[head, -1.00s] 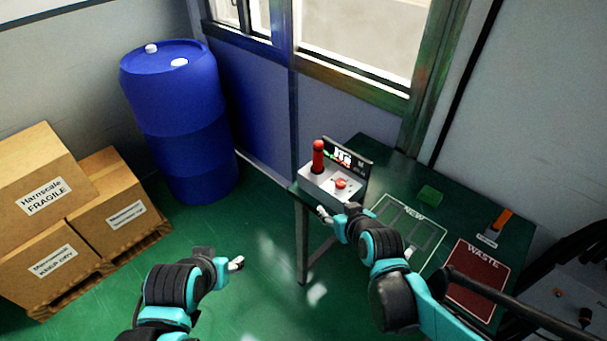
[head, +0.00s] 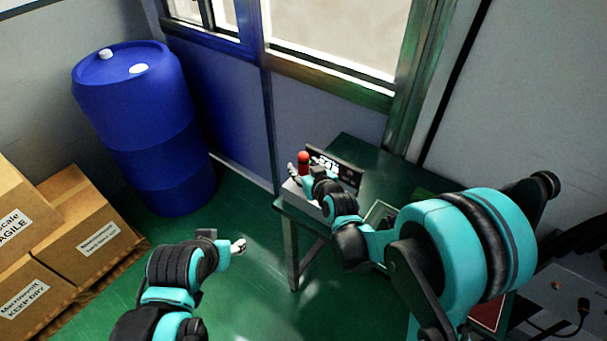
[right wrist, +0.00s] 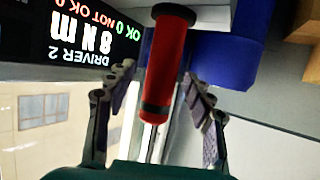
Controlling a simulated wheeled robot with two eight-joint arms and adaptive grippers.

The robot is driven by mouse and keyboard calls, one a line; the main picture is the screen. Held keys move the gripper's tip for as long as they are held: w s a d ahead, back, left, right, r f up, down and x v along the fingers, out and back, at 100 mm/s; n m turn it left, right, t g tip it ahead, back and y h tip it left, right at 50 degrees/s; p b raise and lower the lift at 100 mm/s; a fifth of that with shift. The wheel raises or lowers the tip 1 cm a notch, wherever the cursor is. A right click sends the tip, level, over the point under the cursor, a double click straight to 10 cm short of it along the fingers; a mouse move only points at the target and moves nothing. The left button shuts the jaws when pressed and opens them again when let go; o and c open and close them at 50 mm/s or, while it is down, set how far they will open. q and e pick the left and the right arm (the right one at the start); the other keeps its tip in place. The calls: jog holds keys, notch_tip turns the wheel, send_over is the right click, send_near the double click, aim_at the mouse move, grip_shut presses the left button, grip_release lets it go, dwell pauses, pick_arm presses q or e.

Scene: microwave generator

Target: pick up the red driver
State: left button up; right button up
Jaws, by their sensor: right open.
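The red driver (head: 304,160) stands upright in its white holder box (head: 291,188) at the table's left corner. In the right wrist view the driver's red handle (right wrist: 166,62) and metal shaft lie between the two open fingers of my right gripper (right wrist: 160,100). The fingers are on either side of the handle, with visible gaps. In the head view my right gripper (head: 304,173) is at the driver, and my arm hides much of the box. My left gripper (head: 238,247) is over the floor, away from the table; its jaw opening is too small to judge.
A black display (right wrist: 75,32) reading "DRIVER 2 8 N m" stands close beside the driver. The dark green table (head: 375,165) is partly hidden by my right arm. A blue barrel (head: 145,125) and cardboard boxes (head: 88,235) stand on the left. A window is behind.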

jog(key=shift+w+a+f, duration=0.15)
jog(key=shift+w, duration=0.2)
grip_shut()
